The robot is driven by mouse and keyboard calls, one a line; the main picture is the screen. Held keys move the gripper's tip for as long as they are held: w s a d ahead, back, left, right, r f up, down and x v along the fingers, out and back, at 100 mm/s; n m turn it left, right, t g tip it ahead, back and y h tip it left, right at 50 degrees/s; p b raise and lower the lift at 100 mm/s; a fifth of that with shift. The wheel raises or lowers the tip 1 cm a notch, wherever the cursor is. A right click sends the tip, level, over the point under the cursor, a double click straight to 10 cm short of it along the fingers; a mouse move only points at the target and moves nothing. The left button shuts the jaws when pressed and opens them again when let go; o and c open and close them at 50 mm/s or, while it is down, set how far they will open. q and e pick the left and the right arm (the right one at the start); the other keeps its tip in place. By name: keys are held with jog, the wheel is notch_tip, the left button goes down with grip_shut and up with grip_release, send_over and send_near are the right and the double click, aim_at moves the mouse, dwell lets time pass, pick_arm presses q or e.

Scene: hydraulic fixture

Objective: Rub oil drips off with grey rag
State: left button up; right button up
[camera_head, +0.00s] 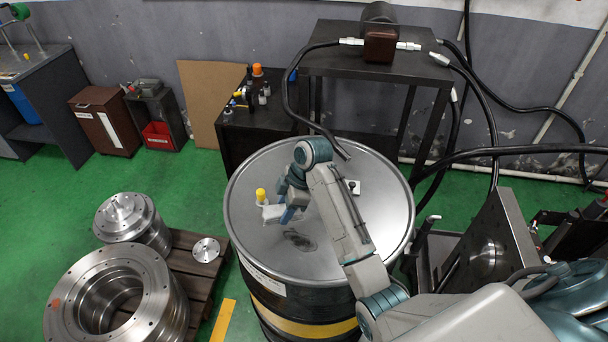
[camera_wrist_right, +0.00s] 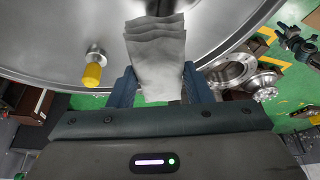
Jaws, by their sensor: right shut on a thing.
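The grey rag (camera_head: 270,213) looks pale in the head view and hangs from my right gripper (camera_head: 286,212), over the drum lid (camera_head: 340,170). In the right wrist view, the rag (camera_wrist_right: 158,45) is folded in layers between the two blue fingers of my right gripper (camera_wrist_right: 158,74), which is shut on it. I cannot tell whether the rag touches the lid. A dark oily smear (camera_head: 299,241) lies on the lid, nearer the front than the rag. My left gripper is out of view.
A yellow-capped fitting (camera_head: 261,196) stands on the lid beside the rag, and a small white block (camera_head: 354,187) sits right of my forearm. A dark table (camera_head: 390,62) with hoses stands behind the drum. Machined metal rings (camera_head: 128,262) are at the left.

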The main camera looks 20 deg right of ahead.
jog(key=shift+s+a+r, duration=0.3)
jog(key=shift+s+a, duration=0.4)
jog(key=shift+a, duration=0.2)
jog(key=shift+f, duration=0.25)
send_over(278, 239)
jog(key=d, duration=0.1)
jog(key=shift+d+f, duration=0.2)
jog(key=shift+f, duration=2.7)
jog(key=shift+s+f, duration=0.1)
jog(key=shift+f, duration=0.9)
